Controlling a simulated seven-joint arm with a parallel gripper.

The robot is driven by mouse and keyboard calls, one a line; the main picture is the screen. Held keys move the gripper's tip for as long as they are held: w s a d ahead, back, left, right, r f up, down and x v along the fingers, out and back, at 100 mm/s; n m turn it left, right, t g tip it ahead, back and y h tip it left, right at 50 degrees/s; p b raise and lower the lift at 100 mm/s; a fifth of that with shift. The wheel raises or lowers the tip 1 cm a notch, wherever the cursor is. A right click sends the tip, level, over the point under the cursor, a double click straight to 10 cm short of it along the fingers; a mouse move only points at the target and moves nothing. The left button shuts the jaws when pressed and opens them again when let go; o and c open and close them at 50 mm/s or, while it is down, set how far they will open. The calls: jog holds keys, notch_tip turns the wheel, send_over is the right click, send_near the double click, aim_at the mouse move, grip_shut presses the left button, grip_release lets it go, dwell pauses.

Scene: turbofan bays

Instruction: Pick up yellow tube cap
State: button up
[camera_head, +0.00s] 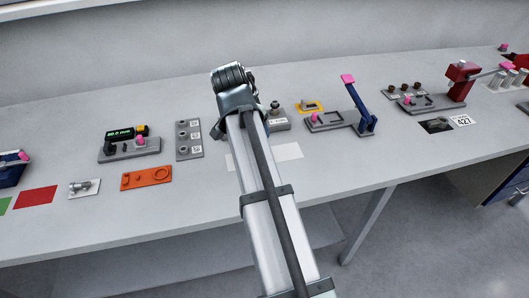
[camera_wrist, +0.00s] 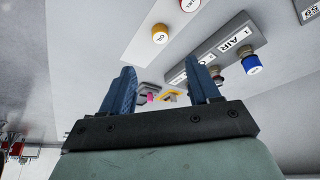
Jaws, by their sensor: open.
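A blue-collared cap (camera_wrist: 249,63) sits on a grey block marked AIR, right of my right finger. I cannot make out the yellow cap there.
The grey bench (camera_head: 345,185) carries a digital gauge stand (camera_head: 130,148), an orange plate (camera_head: 146,178), a blue lever fixture (camera_head: 355,110) and a red press (camera_head: 462,80). The bench's front strip is mostly clear.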

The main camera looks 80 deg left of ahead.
jog(key=x, duration=0.8)
jog(key=shift+s+f, duration=0.1)
jog(key=shift+x, duration=2.8)
jog(key=shift+a, duration=0.1)
jog(key=shift+c, duration=0.2)
jog(key=c, duration=1)
